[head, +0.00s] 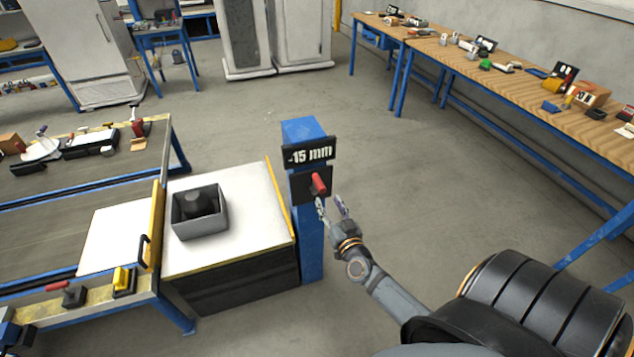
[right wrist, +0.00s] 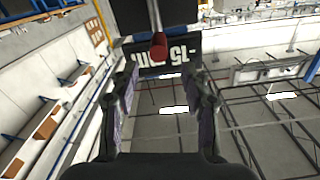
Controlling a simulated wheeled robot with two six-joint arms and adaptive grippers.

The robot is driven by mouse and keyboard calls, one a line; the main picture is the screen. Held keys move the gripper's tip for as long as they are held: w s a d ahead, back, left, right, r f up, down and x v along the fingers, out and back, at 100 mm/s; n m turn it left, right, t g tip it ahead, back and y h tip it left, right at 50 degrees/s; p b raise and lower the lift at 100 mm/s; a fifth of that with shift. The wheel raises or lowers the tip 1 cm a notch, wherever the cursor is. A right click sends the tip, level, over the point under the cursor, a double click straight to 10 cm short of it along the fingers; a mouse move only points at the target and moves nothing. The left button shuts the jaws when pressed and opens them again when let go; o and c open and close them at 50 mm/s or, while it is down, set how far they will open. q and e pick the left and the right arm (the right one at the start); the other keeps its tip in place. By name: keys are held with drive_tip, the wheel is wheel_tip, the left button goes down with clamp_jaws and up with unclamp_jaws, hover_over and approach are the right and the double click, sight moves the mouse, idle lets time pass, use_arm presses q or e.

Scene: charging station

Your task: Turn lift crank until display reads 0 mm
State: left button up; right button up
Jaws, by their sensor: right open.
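The lift crank has a red handle (head: 318,184) on a dark plate on the front of a blue post (head: 311,235). The display (head: 308,153) above it reads -15 mm. My right gripper (head: 332,203) is open and empty just below and to the right of the red handle. In the right wrist view the red handle (right wrist: 158,46) is seen end-on beyond the open fingers (right wrist: 160,88), and the display (right wrist: 178,57) shows upside down behind it. The handle is not between the fingertips.
Left of the post is a white-topped lift table (head: 240,245) carrying a grey bin (head: 200,225) with a dark object inside. A workbench (head: 110,160) with tools stands at the left. A long wooden bench (head: 480,75) runs along the right. The floor behind the post is clear.

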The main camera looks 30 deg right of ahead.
sight(319, 185)
drive_tip(key=b+x, duration=0.1)
drive_tip(key=x, duration=0.8)
drive_tip(key=shift+w+f, duration=0.1)
drive_tip(key=shift+w, duration=0.1)
drive_tip(key=shift+d, duration=0.1)
drive_tip(key=shift+c, duration=0.4)
clamp_jaws()
